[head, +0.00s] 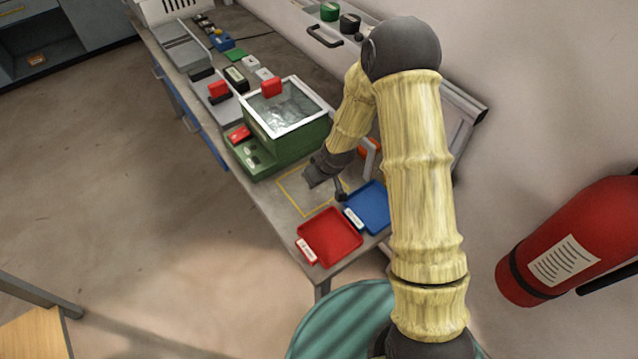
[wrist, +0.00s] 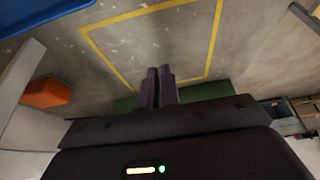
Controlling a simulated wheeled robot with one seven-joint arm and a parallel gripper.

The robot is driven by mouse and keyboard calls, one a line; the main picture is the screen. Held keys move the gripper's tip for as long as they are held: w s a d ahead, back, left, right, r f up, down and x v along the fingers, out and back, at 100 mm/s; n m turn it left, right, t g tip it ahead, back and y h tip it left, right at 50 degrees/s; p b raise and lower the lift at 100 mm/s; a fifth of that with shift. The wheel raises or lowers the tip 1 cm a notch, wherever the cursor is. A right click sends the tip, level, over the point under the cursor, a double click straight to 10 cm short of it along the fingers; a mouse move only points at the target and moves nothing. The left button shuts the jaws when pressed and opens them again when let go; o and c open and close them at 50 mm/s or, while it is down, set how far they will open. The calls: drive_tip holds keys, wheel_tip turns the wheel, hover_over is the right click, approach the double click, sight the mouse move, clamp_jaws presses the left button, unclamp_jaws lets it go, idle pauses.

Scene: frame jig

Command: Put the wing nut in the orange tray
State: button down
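My gripper (head: 312,180) is low over the yellow-outlined area of the bench in the head view. In the wrist view its two dark fingers (wrist: 159,72) are close together, with no object visible between them. I cannot make out a wing nut in either view. An orange object (head: 369,148), possibly the orange tray, shows partly behind my arm in the head view. It also shows at the left of the wrist view (wrist: 46,93), apart from my gripper. Its inside is hidden.
A red tray (head: 330,237) and a blue tray (head: 368,206) stand near the bench's front end. A green machine with a white-framed top (head: 285,125) stands beyond my gripper. The yellow-outlined area (wrist: 185,35) looks clear. A red fire extinguisher (head: 570,240) is at right.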

sight(315, 189)
drive_tip(key=shift+d+f, duration=0.1)
drive_tip(key=shift+f, duration=1.3)
drive_tip(key=shift+f, duration=0.2)
drive_tip(key=c, duration=1.6)
unclamp_jaws()
drive_tip(key=shift+r, duration=0.15)
drive_tip(key=shift+r, duration=0.15)
drive_tip(key=b+v, duration=0.1)
drive_tip(key=v, duration=1)
drive_tip(key=shift+s+r, duration=0.1)
drive_tip(key=shift+r, duration=0.3)
